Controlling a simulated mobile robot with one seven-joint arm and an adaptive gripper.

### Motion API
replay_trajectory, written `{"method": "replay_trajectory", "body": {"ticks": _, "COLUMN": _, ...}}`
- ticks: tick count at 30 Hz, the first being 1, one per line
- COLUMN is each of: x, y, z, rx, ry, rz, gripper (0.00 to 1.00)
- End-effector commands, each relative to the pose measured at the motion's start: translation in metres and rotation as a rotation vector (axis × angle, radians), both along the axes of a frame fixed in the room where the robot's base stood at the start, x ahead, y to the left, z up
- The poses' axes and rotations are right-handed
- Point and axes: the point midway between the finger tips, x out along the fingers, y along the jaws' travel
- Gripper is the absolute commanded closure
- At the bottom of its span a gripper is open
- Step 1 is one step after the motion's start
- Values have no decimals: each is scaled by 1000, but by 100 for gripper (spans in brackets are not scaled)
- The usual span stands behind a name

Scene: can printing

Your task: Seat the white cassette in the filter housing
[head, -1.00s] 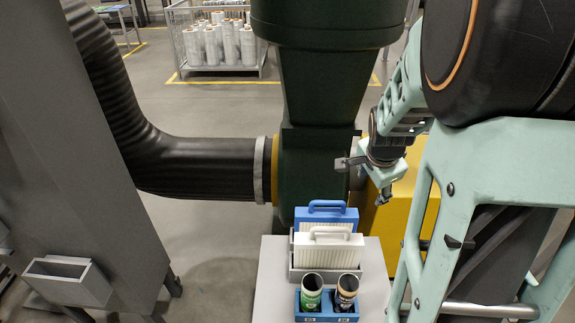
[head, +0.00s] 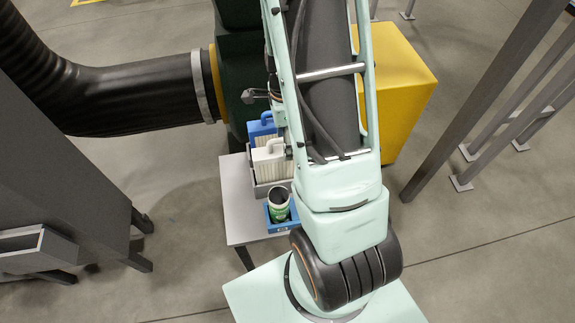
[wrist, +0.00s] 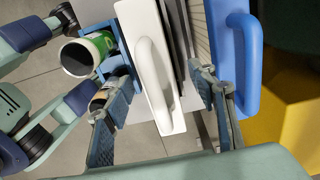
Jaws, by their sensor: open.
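The white cassette (head: 268,160) with its loop handle stands upright in a grey rack on the small table. In the wrist view the white cassette (wrist: 150,75) lies between the two fingers of my gripper (wrist: 160,78). The fingers are spread wide, with gaps on both sides of the handle, and hold nothing. The blue cassette (head: 261,130) stands just behind the white one; in the wrist view its blue handle (wrist: 243,65) is right of the right finger. The grey cabinet's open-topped box (head: 36,248), at far left, looks like the filter housing. My arm hides much of the rack's right side.
A black duct (head: 130,95) runs behind. Floor is clear between cabinet and table (head: 236,205).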

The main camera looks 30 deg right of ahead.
Motion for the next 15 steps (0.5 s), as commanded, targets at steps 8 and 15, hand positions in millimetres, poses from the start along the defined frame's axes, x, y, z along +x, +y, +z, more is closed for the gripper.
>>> {"method": "replay_trajectory", "body": {"ticks": 8, "x": -9, "y": -5, "z": -36, "rx": 0, "ry": 4, "rz": -1, "gripper": 48}}
{"method": "replay_trajectory", "body": {"ticks": 15, "x": -8, "y": -5, "z": -49, "rx": 0, "ry": 0, "rz": 0, "gripper": 48}}
